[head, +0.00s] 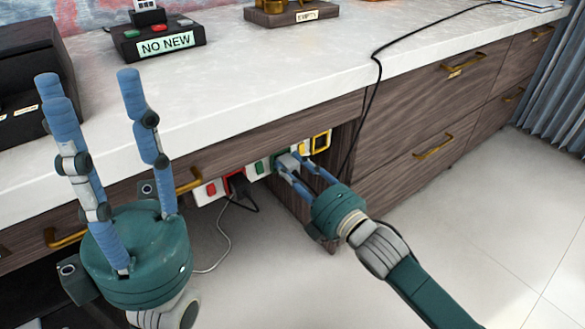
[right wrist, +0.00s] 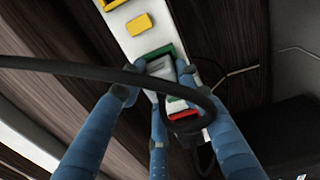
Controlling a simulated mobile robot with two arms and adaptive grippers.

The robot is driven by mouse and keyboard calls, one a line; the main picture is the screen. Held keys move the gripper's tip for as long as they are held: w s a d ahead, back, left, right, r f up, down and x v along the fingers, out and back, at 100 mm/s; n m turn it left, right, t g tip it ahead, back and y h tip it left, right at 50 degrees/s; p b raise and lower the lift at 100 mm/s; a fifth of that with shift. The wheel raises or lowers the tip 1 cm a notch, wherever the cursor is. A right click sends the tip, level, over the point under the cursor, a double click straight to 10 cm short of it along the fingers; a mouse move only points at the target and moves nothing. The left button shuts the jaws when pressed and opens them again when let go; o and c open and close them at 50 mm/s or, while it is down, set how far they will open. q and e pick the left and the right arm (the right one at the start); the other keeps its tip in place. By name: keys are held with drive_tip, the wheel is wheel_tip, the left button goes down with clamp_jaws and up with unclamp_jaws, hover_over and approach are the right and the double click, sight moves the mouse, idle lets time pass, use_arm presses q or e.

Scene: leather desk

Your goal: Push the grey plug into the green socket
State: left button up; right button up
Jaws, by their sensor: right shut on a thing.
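The grey plug (head: 287,162) is between the fingertips of my right gripper (head: 292,166), under the desk edge at the power strip. In the right wrist view, the grey plug (right wrist: 160,67) sits at the green-framed socket (right wrist: 153,53), between the fingers of my right gripper (right wrist: 154,84). The plug overlaps the green frame; I cannot tell how deep it is in. The fingers hide much of its sides. My left gripper (head: 88,82) is open and empty in front of the desk at the left.
The white power strip (head: 211,190) also carries a red socket with a black plug (head: 238,184) and a yellow socket (head: 321,142). A black cable (right wrist: 70,66) crosses the right wrist view. The desk top (head: 270,75) lies above; drawers with brass handles (head: 432,147) are to the right.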

drive_tip(key=shift+w+a, duration=0.25)
drive_tip(key=shift+w, duration=0.15)
drive_tip(key=o, duration=1.3)
drive_tip(key=shift+o, duration=0.2)
drive_tip(key=shift+s+d, duration=0.25)
drive_tip(key=shift+s, duration=0.05)
drive_tip(key=v, duration=1.1)
drive_tip(key=shift+s, duration=0.2)
